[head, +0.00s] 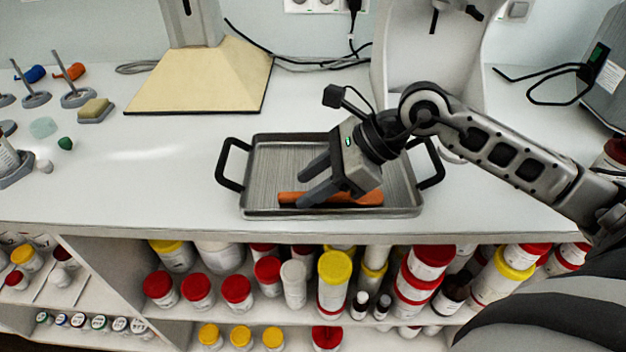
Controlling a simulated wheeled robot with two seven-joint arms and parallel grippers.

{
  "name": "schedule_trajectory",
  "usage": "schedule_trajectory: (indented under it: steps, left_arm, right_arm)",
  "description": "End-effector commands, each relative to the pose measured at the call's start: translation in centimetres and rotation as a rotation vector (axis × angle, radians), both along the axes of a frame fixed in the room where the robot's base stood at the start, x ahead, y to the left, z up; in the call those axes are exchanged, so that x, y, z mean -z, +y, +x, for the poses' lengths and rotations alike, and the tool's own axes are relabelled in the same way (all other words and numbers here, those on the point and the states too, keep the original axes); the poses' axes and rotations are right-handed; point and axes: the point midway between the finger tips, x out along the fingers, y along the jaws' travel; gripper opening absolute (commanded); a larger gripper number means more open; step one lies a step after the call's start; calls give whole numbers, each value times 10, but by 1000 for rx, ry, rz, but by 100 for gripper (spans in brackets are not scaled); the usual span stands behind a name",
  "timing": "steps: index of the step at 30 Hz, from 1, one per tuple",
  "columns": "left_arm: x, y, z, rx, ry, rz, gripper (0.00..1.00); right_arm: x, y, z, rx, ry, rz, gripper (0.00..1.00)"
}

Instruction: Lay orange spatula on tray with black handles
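The grey metal tray (265,165) with two black handles lies on the white counter in the middle of the head view. An orange spatula (370,197) lies along the front part of the tray, inside its rim. My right gripper (302,184) reaches in from the right, above the tray. Its two fingers are spread apart, and the lower one covers part of the spatula. The fingers look empty; whether one touches the spatula I cannot tell. My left gripper is not in view.
A cream-coloured hood base (200,78) stands behind the tray. Small stands with blue and orange items (75,72) and a sponge (95,108) are at the left. Shelves of lidded jars (335,268) lie below the counter's front edge.

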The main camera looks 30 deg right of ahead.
Motion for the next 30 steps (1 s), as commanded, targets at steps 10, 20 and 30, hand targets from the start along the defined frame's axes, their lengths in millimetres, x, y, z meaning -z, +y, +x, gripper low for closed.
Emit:
schedule_trajectory:
  steps: [10,20,30]
  left_arm:
    - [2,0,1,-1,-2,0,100]
    - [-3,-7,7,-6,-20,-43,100]
    - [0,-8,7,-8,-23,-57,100]
  right_arm:
    - [1,0,0,0,0,0,42]
    - [-21,-25,-13,3,4,-6,42]
    - [-59,-55,-31,1,0,1,42]
